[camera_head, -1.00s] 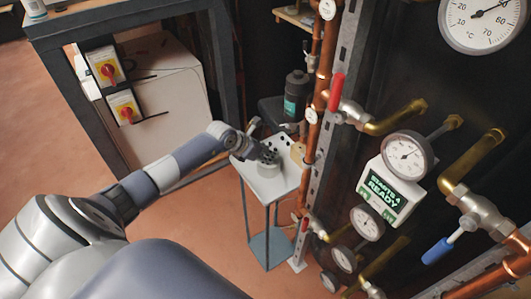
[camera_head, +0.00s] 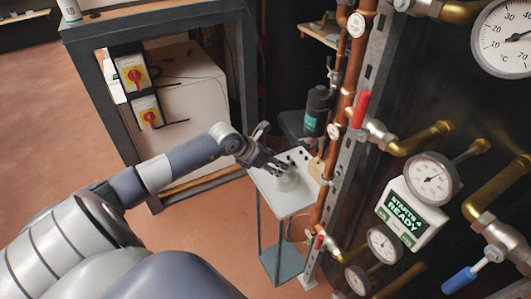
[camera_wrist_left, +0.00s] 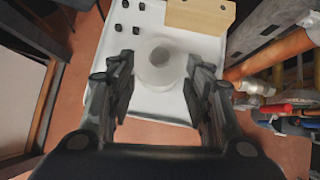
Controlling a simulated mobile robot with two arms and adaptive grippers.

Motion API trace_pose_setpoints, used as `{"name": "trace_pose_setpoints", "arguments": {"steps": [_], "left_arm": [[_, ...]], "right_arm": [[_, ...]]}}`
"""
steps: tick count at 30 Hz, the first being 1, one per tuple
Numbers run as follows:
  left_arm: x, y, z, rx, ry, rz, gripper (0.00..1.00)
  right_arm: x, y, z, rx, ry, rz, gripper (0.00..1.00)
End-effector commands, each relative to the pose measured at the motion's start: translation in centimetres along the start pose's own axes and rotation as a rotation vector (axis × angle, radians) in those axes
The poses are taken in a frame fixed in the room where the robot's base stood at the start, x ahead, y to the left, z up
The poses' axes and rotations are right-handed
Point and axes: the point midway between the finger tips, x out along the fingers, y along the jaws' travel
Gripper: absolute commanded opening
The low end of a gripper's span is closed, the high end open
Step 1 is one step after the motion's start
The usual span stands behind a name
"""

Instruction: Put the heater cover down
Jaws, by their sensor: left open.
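The heater cover, a round white ring-shaped piece with a hole in its top, appears to stand on a small white-topped table (camera_head: 298,203). It shows in the head view (camera_head: 288,183) and in the left wrist view (camera_wrist_left: 160,78). My left gripper (camera_head: 271,160) is open just above and to the left of the cover. In the left wrist view its two dark fingers (camera_wrist_left: 158,64) are spread to either side of the cover, with gaps between. My right gripper is not in view.
Several small black pieces (camera_wrist_left: 140,29) and a wooden block (camera_wrist_left: 200,14) lie on the table's far part. Copper pipes (camera_head: 343,130) with valves rise close to the table's right. A dark bottle (camera_head: 317,108) stands behind. A framed white box (camera_head: 185,120) is to the left.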

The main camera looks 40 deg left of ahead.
Motion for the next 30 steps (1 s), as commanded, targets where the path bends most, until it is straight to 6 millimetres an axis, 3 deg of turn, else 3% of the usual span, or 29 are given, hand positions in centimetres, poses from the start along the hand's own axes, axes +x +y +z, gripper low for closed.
{"name": "trace_pose_setpoints", "arguments": {"steps": [3, 10, 30], "left_arm": [[-2.4, 0.0, -0.2, 0.004, 0.001, 0.002, 0.47], [-5.0, 0.0, -0.1, 0.0, 0.001, 0.0, 0.47], [-5.5, 0.0, 0.0, -0.001, 0.0, 0.0, 0.47]], "right_arm": [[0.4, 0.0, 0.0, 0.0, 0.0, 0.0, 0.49], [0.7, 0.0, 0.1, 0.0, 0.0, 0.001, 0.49], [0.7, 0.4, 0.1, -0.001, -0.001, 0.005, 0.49]]}}
